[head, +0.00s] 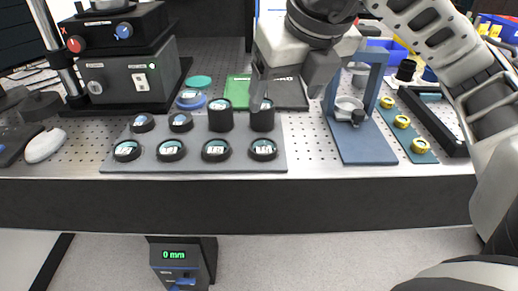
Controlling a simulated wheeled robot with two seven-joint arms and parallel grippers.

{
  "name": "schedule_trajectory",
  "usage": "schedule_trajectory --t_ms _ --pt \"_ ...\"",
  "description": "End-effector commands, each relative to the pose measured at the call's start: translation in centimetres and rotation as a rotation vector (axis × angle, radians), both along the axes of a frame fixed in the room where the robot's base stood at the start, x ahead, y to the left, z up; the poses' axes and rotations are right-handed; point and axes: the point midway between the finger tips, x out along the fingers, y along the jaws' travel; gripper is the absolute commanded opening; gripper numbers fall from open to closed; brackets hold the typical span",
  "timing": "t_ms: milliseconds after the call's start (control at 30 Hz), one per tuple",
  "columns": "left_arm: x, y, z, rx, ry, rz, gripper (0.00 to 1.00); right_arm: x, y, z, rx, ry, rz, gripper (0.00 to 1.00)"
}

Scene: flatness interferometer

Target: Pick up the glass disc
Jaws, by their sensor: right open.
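Several round glass discs in black rims sit on a grey plate (192,160). The front row holds low ones with pale labels, including a left one (127,150) and a right one (264,149). Behind them are two small ones (142,122) and two taller black cylinders (221,115). I cannot tell which one is the task's glass disc. My right gripper (292,92) is open, with its dark fingers over the back right of the plate. One finger partly covers the right tall cylinder (263,121); contact cannot be told. My left gripper is not in view.
A black instrument (125,75) stands at the left. A blue stand (366,140) with a ring stands at the right, beside a strip with yellow-rimmed pieces (419,146). A green and black item (237,90) lies behind the plate. A display below reads 0 mm (175,254).

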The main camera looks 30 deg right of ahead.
Motion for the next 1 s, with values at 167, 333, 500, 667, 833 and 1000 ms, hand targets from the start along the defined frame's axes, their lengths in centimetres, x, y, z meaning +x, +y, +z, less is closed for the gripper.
schedule_trajectory --t_ms 167,333,500,667,833,1000 --pt "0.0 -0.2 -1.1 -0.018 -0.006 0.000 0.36 1.3 -0.2 -3.8 -0.001 0.009 -0.002 0.76" --pt "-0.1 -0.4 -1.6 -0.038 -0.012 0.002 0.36 2.8 -0.4 -7.1 0.000 0.008 0.000 0.76" --pt "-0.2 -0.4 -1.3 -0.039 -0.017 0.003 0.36 3.8 -0.6 -8.7 -0.002 0.005 -0.002 0.76" --pt "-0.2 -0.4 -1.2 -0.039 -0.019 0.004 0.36 4.2 -0.6 -9.5 0.000 0.004 0.000 0.76" --pt "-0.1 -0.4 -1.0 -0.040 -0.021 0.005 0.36 5.1 -0.5 -11.6 0.000 0.007 0.001 0.76" --pt "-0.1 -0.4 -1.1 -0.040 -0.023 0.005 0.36 6.0 -0.5 -13.6 0.001 0.005 0.000 0.76"
